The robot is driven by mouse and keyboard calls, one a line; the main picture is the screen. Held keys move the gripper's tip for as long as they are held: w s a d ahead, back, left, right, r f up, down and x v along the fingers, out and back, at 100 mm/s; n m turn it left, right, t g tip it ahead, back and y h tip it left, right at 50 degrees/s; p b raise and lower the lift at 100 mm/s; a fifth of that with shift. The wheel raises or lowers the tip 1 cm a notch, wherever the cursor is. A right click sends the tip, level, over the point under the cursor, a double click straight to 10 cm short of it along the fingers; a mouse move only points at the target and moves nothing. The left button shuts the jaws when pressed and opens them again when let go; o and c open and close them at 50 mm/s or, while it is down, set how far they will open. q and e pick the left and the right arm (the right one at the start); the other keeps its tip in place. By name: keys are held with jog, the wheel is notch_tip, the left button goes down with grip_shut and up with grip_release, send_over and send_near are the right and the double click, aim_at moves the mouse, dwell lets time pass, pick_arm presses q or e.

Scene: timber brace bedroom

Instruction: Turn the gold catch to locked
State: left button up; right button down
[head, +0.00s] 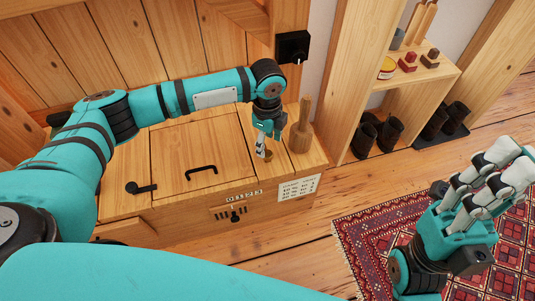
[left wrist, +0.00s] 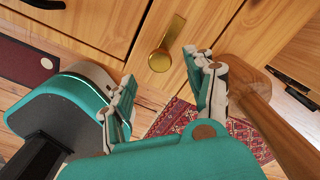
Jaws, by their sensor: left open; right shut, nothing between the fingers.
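The gold catch (left wrist: 160,60) is a round brass disc with a flat bar, set on a wooden panel. In the left wrist view its bar points up and slightly right from the disc. In the head view only a small gold part (head: 268,157) shows below my fingers, at the right of the wooden chest's top (head: 170,150). My left gripper (head: 263,147) is open over the catch; in the left wrist view the catch lies between and beyond its spread fingers (left wrist: 160,70), with no clear contact. My right gripper (head: 510,165) is shut and empty over the rug.
An upright wooden handle-like post (head: 301,130) stands close right of my left gripper. The chest also has a black handle (head: 201,170), a black catch (head: 140,187), number dials (head: 243,196) and a card (head: 298,187). A shelf (head: 420,80) with boots stands right; the patterned rug (head: 375,235) lies below.

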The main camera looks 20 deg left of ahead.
aim_at(267, 154)
pick_arm(q)
notch_tip(267, 154, down, 5)
jog(key=shift+r+b, duration=0.1)
jog(key=shift+b, duration=0.6)
grip_shut()
